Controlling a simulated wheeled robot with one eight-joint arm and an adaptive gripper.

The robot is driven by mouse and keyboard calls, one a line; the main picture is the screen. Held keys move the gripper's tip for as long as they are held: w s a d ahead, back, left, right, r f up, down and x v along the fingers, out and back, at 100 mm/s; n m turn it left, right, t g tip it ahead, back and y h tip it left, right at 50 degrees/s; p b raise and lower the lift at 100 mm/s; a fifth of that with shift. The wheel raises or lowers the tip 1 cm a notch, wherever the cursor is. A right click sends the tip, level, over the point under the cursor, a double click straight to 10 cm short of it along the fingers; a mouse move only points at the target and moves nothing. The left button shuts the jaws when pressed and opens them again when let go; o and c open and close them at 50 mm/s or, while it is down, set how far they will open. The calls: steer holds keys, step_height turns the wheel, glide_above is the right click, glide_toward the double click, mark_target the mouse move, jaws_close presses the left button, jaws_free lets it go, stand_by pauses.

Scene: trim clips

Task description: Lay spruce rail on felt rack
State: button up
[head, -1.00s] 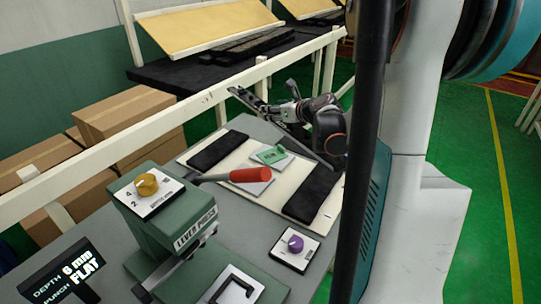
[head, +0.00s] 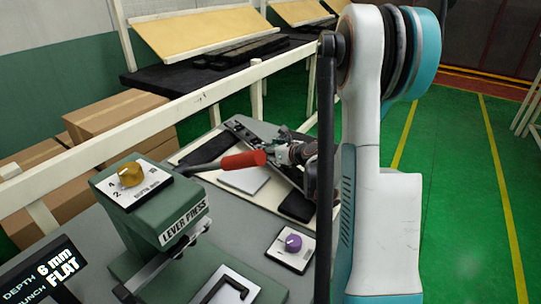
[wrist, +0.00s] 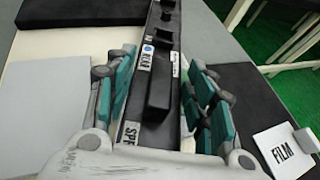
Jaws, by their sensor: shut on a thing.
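The spruce rail (wrist: 158,95) is a long dark bar with a raised block and white labels, one reading "SPR". My gripper (wrist: 160,110) is shut on it, one finger on each side. In the head view the rail (head: 245,131) slants over the felt rack, with my gripper (head: 292,153) at its nearer part. The rack is a pale board (head: 262,199) with a black felt strip (head: 38,152) at each end; the nearer strip (head: 298,206) is partly hidden by my arm. I cannot tell whether the rail touches the felt.
A green lever press (head: 165,220) with a red-handled lever (head: 243,160) stands at front left, its handle near the rail. A purple-knob plate (head: 292,245) lies at right. A FILM card (wrist: 283,152) shows at the wrist view's right. A pale railing (head: 180,122) runs behind.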

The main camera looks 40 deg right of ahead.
steer(key=shift+f, duration=0.6)
steer(key=shift+f, duration=0.15)
steer(key=o, duration=1)
steer(key=shift+r, duration=0.2)
step_height(320, 180, up, 4)
steer(key=r+p, duration=0.1)
steer(key=p, duration=0.2)
glide_above(295, 176)
steer(key=w, duration=0.3)
steer(key=shift+w+d+f, duration=0.2)
steer(key=shift+d+f, duration=0.05)
steer(key=shift+d, duration=0.2)
